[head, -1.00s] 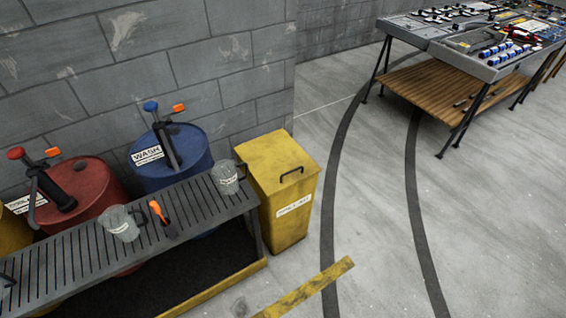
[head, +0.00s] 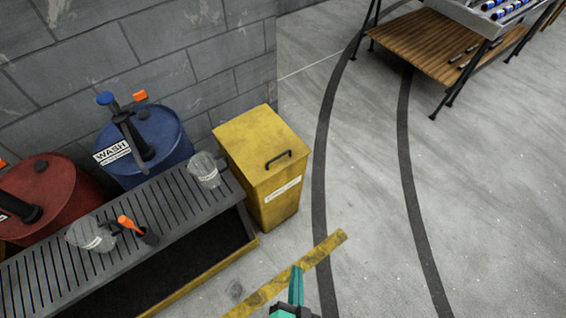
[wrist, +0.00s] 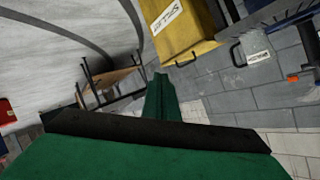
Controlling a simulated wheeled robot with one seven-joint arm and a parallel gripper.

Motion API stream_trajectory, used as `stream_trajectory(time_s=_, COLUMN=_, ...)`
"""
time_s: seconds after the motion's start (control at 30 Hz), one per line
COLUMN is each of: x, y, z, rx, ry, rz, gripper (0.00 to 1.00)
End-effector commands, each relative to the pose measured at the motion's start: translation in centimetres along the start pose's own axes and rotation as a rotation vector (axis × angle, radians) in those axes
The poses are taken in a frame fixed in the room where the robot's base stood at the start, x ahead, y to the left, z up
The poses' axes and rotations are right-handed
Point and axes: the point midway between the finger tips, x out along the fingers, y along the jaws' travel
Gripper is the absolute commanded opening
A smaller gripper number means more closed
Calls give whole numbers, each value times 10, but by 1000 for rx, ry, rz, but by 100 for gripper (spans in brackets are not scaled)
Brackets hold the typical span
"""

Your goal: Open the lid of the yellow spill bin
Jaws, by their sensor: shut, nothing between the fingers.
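The yellow spill bin (head: 265,165) stands on the floor against the end of the grey block wall, right of the slatted bench. Its lid (head: 258,143) is closed, with a black handle (head: 278,158) near the front edge and a white label on the front. My gripper (head: 297,285) shows at the bottom of the head view, in front of the bin and well apart from it. Its green fingers are shut and empty. In the wrist view my gripper (wrist: 160,95) points past the yellow bin (wrist: 180,28), which appears upside down at the top.
A slatted grey bench (head: 130,225) with two jugs and an orange-handled tool stands left of the bin. Blue (head: 150,150) and red (head: 50,195) drums stand behind it. A yellow floor strip (head: 290,275) lies in front. The floor to the right is clear up to a worktable (head: 450,45).

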Motion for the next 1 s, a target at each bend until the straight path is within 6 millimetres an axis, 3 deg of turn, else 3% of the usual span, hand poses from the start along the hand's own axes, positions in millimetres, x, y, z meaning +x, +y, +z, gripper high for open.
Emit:
stream_trajectory(time_s=0.03, x=21, y=9, z=5, rx=102, ry=-18, rz=12, gripper=0)
stream_trajectory(time_s=0.2, x=82, y=32, z=21, rx=478, ry=-95, rz=56, gripper=0)
stream_trajectory(time_s=0.47, x=173, y=43, z=22, rx=1067, ry=-215, rz=109, gripper=0)
stream_trajectory(time_s=0.67, x=237, y=26, z=1, rx=1507, ry=-345, rz=128, gripper=0)
stream_trajectory(time_s=0.8, x=274, y=2, z=-26, rx=1792, ry=-468, rz=133, gripper=0)
stream_trajectory(time_s=1.0, x=306, y=-34, z=-68, rx=2091, ry=-658, rz=147, gripper=0)
